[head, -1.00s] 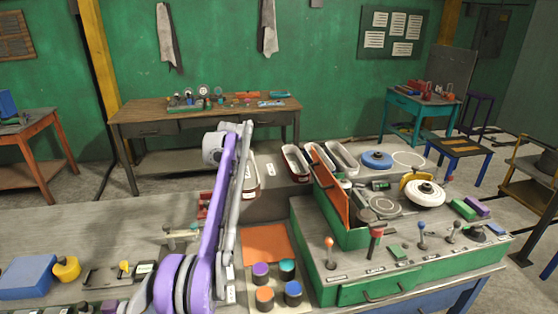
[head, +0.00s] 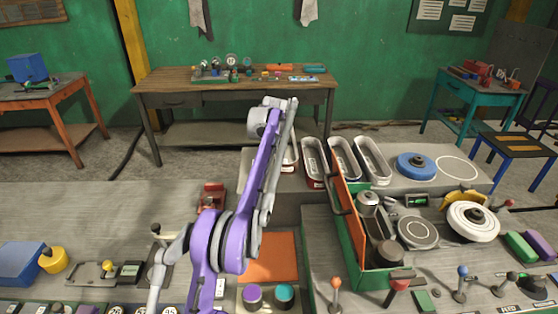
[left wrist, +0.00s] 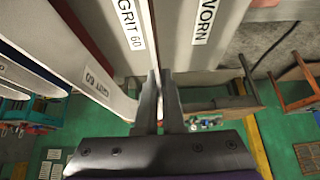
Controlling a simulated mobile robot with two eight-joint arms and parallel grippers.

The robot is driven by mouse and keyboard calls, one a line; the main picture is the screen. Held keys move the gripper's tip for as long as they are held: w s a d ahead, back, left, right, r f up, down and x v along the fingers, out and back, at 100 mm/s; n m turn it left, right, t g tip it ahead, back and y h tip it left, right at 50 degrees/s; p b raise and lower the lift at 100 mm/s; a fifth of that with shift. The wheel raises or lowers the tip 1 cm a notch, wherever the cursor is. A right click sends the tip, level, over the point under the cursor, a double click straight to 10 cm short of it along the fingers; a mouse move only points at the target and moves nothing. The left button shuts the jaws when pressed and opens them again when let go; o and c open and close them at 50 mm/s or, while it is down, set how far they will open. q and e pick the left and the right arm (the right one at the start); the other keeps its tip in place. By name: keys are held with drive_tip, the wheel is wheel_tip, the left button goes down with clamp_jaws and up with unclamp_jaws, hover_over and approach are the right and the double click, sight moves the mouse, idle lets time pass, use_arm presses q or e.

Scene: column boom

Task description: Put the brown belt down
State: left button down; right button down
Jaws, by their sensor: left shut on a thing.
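My left gripper (left wrist: 160,90) shows in the left wrist view, its two dark fingers shut on a thin edge that I take to be the brown belt (left wrist: 153,42); only a narrow strip of it shows. The strip runs between a pale tray wall labelled "GRIT 60" (left wrist: 110,25) and another labelled "WORN" (left wrist: 215,30). I cannot tell whether it touches either. In the head view my purple left arm reaches towards the row of long trays, and its fingers are hidden. My right gripper is not in view.
Long open trays stand in a row, including a red-sided one (head: 314,160) and a grey one (head: 373,158). A green-sided bench with an orange upright panel (head: 353,222) stands right of my arm. An orange mat (head: 272,262) lies bare. A blue disc (head: 417,167) lies right of the trays.

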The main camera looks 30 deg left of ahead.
use_arm(q)
wheel_tip(320, 180, down, 3)
drive_tip(key=shift+s+f, duration=0.1)
drive_tip(key=shift+f, duration=0.1)
wheel_tip(320, 180, down, 3)
drive_tip(key=shift+f+b, duration=0.2)
drive_tip(key=shift+b, duration=0.2)
drive_tip(key=shift+r, duration=0.1)
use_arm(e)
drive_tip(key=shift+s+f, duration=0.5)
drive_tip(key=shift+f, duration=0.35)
use_arm(q)
drive_tip(key=c, duration=1.5)
unclamp_jaws()
drive_tip(key=shift+w+f, duration=0.2)
drive_tip(key=o, duration=0.5)
